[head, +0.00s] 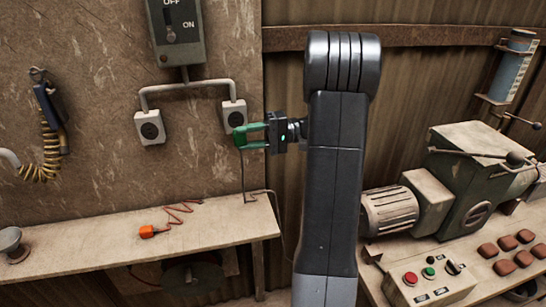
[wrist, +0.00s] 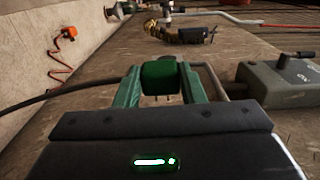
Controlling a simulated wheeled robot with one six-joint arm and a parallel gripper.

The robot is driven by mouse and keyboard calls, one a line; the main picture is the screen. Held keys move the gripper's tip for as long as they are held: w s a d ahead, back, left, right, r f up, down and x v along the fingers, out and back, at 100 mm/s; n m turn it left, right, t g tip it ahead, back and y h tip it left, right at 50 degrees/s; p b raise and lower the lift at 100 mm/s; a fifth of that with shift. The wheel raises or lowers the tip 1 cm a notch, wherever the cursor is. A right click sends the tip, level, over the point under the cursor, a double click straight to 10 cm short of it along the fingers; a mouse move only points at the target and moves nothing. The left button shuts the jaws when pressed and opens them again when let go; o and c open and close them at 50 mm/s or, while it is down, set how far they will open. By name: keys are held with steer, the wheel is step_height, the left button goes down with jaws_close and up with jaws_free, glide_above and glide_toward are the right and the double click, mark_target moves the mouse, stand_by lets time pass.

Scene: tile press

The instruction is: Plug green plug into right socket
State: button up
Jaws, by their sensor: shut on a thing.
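My gripper (head: 243,135) has green fingers and is shut on the green plug (wrist: 159,75). The wrist view shows the plug between the two fingers, with a dark cable (wrist: 60,92) running off to the left. In the head view the fingers and plug are just below and in front of the right socket (head: 234,113), a pale box with a dark round face, and overlap its lower right edge. The left socket (head: 150,127) is open and empty. Whether the plug touches the right socket cannot be told; the wrist view does not clearly show the socket.
A grey switch box (head: 178,30) marked OFF and ON sits above the sockets, joined by conduit. An orange plug (head: 147,231) with cord lies on the wooden shelf (head: 95,240) below. A coiled yellow-black hose (head: 50,150) hangs left. The press (head: 468,175) stands right.

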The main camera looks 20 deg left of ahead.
steer(key=w+a+p, duration=0.2)
steer(key=w+a, duration=0.1)
steer(key=w, duration=0.2)
steer(key=shift+r, duration=0.3)
steer(key=shift+w+a, duration=0.25)
steer(key=shift+w, duration=0.4)
stand_by(1.9)
steer(key=o, duration=1.1)
steer(key=shift+c, duration=0.2)
